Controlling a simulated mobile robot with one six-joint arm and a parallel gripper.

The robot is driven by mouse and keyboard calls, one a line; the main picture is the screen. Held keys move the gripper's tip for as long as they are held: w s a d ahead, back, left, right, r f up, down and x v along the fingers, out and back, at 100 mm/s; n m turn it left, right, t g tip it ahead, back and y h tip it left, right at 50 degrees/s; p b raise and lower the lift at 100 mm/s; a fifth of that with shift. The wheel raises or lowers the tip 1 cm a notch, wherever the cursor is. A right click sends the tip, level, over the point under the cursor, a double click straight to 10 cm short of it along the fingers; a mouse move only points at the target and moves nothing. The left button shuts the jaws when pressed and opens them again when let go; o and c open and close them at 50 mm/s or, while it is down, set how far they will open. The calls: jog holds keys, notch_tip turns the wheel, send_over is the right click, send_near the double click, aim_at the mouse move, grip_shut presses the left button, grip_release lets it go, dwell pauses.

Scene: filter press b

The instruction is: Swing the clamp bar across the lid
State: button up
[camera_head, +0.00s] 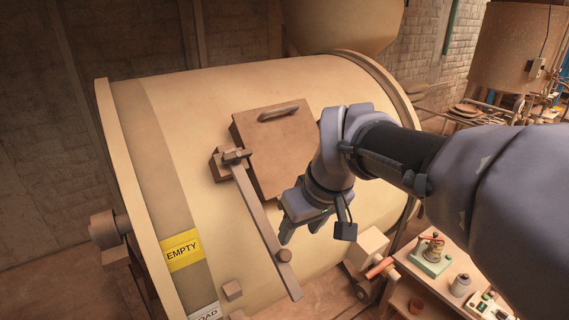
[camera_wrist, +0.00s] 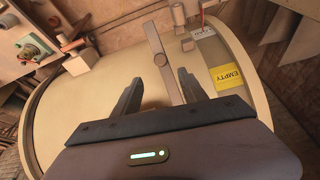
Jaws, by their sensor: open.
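The clamp bar (camera_head: 262,213) is a long flat bar on the drum. Its upper end sits at a pivot block (camera_head: 218,166) beside the lid's left edge, and it slants down to the right, clear of the lid. My gripper (camera_head: 300,232) is open and empty, just right of the bar's lower part.
The big cream drum (camera_head: 190,110) carries a yellow EMPTY sign (camera_head: 182,250) at left. A bench (camera_head: 408,288) with several small items stands at lower right.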

aim_at(286, 254)
jog(key=x, duration=1.2)
jog(key=shift+a+f+b, duration=0.15)
jog(key=shift+b, duration=0.2)
grip_shut()
dwell(0.6)
